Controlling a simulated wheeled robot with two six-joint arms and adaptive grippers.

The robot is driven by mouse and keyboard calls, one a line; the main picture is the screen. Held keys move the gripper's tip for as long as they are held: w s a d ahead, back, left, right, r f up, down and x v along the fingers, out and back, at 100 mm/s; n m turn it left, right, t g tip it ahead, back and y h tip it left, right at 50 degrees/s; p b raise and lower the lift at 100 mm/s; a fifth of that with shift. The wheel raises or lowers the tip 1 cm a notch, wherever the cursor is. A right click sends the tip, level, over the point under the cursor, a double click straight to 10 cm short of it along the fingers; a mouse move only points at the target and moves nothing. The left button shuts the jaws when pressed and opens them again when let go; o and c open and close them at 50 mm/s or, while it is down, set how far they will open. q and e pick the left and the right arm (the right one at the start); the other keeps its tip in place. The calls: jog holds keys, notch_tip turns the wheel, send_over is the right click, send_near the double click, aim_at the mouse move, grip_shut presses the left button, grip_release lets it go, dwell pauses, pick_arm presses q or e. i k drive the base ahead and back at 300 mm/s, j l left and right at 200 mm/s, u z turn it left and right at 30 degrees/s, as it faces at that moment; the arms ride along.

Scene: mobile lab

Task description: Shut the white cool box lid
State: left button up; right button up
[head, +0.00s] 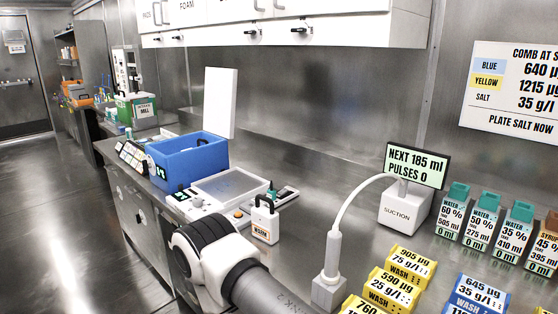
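The blue cool box (188,160) stands on the steel counter at the left middle of the head view. Its white lid (220,103) is open and stands upright at the back right of the box. The inside of the box is mostly hidden by its walls. One of my arm links shows at the bottom middle, in front of the counter and apart from the lid. Neither of my grippers is in view.
A white device with a flat tray (230,187) stands right of the box, with a white handled container (265,222) near it. A suction unit (405,207) with a hose, yellow wash blocks (410,263) and water bottles (451,212) are farther right. White cabinets hang above.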

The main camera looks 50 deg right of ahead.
aim_at(221, 85)
jog(key=z, duration=0.95)
jog(key=i+j, duration=0.25)
jog(key=j, duration=0.15)
jog(key=i+j, duration=0.25)
jog(key=j, duration=0.15)
jog(key=i+j, duration=0.25)
jog(key=j, duration=0.15)
jog(key=i+j, duration=0.25)
jog(key=j, duration=0.2)
